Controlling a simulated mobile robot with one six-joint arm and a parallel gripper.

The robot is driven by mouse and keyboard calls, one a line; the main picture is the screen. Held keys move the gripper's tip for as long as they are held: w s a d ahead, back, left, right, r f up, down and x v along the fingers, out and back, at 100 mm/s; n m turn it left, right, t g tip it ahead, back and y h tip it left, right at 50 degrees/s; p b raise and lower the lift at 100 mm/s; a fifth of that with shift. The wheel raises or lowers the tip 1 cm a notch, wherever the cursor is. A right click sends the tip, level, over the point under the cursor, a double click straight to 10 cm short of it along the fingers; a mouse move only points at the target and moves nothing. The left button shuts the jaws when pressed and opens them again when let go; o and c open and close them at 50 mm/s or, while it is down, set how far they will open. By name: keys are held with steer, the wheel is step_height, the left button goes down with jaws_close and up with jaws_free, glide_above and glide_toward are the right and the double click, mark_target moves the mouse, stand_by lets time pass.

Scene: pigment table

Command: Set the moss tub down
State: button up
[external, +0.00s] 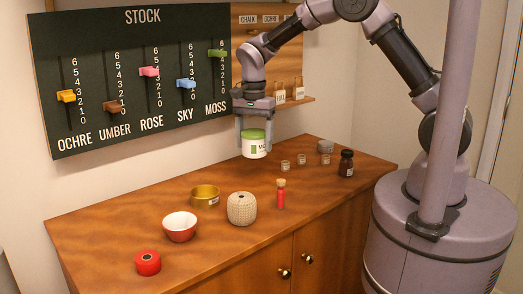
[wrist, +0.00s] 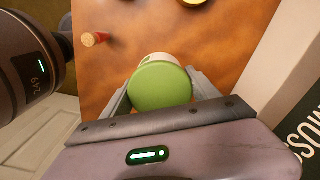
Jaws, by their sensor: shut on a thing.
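The moss tub (external: 254,148) is a small white tub with a green lid and a label that begins with MO. My gripper (external: 255,136) is shut on it and holds it upright in the air above the back part of the wooden table (external: 225,178). In the wrist view the tub's round green lid (wrist: 160,86) faces the camera, with a gripper finger on each side of it. The tub's underside is hidden in the wrist view.
A corked red vial (external: 281,195), a woven jar (external: 241,208), a brass bowl (external: 205,195), a red bowl (external: 180,226) and a red tin (external: 148,262) stand toward the front. Small cups (external: 285,165) and a dark bottle (external: 346,163) stand right. The stock board (external: 135,75) hangs behind.

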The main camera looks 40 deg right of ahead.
steer(key=w+a+f+b, duration=0.1)
steer(key=f, duration=0.2)
steer(key=a+f+b, duration=0.1)
steer(key=f, duration=0.3)
steer(key=w+a+f+b, duration=0.1)
steer(key=f, duration=0.2)
steer(key=shift+w+f, duration=0.35)
steer(key=shift+f, duration=0.05)
steer(key=shift+f+b, duration=0.2)
steer(key=shift+b, duration=0.1)
steer(key=o, duration=1.7)
steer(key=shift+o, duration=0.2)
